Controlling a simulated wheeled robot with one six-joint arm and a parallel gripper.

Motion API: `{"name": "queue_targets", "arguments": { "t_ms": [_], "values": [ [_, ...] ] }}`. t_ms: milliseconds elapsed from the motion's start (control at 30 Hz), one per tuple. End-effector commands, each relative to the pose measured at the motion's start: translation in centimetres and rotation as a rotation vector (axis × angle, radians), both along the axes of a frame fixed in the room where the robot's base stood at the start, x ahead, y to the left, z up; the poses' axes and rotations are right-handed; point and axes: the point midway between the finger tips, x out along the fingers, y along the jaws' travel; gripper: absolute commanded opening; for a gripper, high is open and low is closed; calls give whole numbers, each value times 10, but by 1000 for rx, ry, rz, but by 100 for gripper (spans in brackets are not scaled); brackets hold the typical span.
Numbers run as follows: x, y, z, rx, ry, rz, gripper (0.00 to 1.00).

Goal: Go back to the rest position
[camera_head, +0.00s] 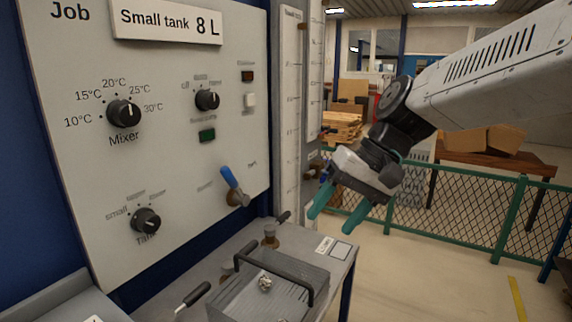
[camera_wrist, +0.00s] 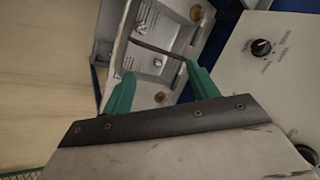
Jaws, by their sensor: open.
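My gripper (camera_head: 339,216) hangs at the end of the arm in the head view, right of the control panel (camera_head: 75,80) and above the floor beside the bench. Its two green fingers are apart with nothing between them. In the wrist view my gripper (camera_wrist: 160,88) also shows open, with the bench and the grey lidded box (camera_wrist: 165,55) beyond the fingers. The fingers appear clear of the panel and the bench.
The panel has a mixer knob (camera_head: 124,113), a tank knob (camera_head: 146,220) and a blue-handled lever (camera_head: 234,187). A grey box with a black handle (camera_head: 282,263) stands on the bench. A green mesh fence (camera_head: 460,205) stands behind; open floor (camera_head: 430,280) lies at right.

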Motion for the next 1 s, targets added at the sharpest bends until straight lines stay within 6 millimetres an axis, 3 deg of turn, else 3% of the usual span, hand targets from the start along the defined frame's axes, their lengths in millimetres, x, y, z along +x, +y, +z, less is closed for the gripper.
{"name": "queue_targets", "arguments": {
  "t_ms": [33, 200, 400, 500, 667, 1000],
  "values": [
    [-22, -21, -7, -59, 5, -12, 59],
    [-84, -83, -32, -250, 20, -51, 59],
    [-148, -142, -56, -434, 3, -97, 59],
    [-172, -162, -64, -495, -18, -113, 59],
    [-191, -176, -66, -521, -59, -147, 59],
    [-194, -180, -59, -516, -92, -175, 59]
  ]
}}
